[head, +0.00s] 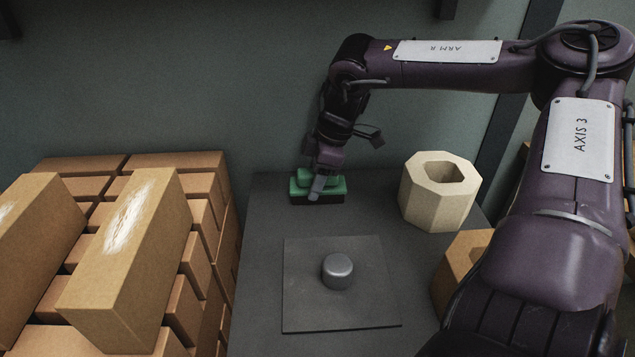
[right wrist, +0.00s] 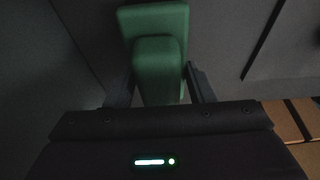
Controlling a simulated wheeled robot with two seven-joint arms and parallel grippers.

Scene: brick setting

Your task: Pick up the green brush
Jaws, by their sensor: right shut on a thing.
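The green brush (head: 333,185) has a dark underside and is at the back left of the dark grey table, near the wall. My right gripper (head: 318,185) reaches down from above and is shut on the brush's raised grip. In the right wrist view the green brush (right wrist: 155,50) shows between the two dark fingers of my right gripper (right wrist: 160,88). The brush looks level, at or close to the table surface; I cannot tell whether it touches it. My left gripper is not in view.
A grey plate (head: 300,300) with a short metal knob (head: 338,271) lies in front of the brush. A cream octagonal hollow block (head: 437,200) stands to the right. Stacked tan bricks (head: 130,255) fill the left side. The wall (head: 180,80) is close behind.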

